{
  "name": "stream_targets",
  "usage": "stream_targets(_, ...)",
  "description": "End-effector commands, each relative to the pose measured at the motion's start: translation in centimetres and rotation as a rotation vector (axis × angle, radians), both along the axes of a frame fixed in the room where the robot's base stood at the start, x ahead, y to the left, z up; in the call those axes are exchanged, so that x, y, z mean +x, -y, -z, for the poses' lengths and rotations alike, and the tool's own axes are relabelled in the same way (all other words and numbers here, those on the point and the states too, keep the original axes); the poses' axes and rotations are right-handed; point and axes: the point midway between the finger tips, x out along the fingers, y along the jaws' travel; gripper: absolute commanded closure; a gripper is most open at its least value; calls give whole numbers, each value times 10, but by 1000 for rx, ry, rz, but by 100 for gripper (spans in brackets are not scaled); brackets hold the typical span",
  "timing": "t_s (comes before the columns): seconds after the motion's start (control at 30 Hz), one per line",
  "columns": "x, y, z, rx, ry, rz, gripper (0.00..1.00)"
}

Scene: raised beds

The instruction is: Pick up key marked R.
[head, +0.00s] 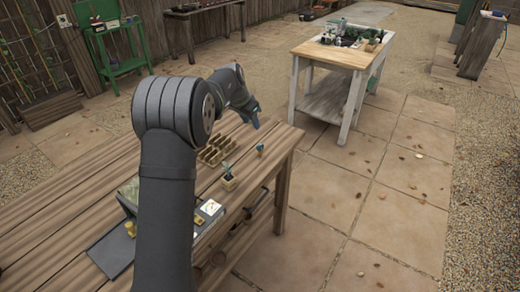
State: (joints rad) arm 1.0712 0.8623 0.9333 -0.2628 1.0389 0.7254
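No key marked R can be made out in the head view; any key on the bench is too small to tell or hidden behind my arm. My gripper (254,119) hangs above the far right end of the wooden bench (75,208), pointing down. It looks small and dark here, and I cannot tell whether its fingers are open or shut. No held object can be made out. A wooden compartment tray (217,150) lies on the bench left of and below the gripper in the picture.
A small potted plant (229,182) and a small pot with a blue-green top (261,149) stand near the bench's right edge. A white-legged table (340,55) stands beyond; paving between is clear.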

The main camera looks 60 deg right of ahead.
Motion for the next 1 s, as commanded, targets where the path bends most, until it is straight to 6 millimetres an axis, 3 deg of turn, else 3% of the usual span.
stream_targets(0.4, -3, 32, 83, 1, 0, -4, 61)
stream_targets(0.77, -4, 41, 107, -1, 0, -5, 61)
stream_targets(1.0, -7, 48, 141, 0, -1, -5, 61)
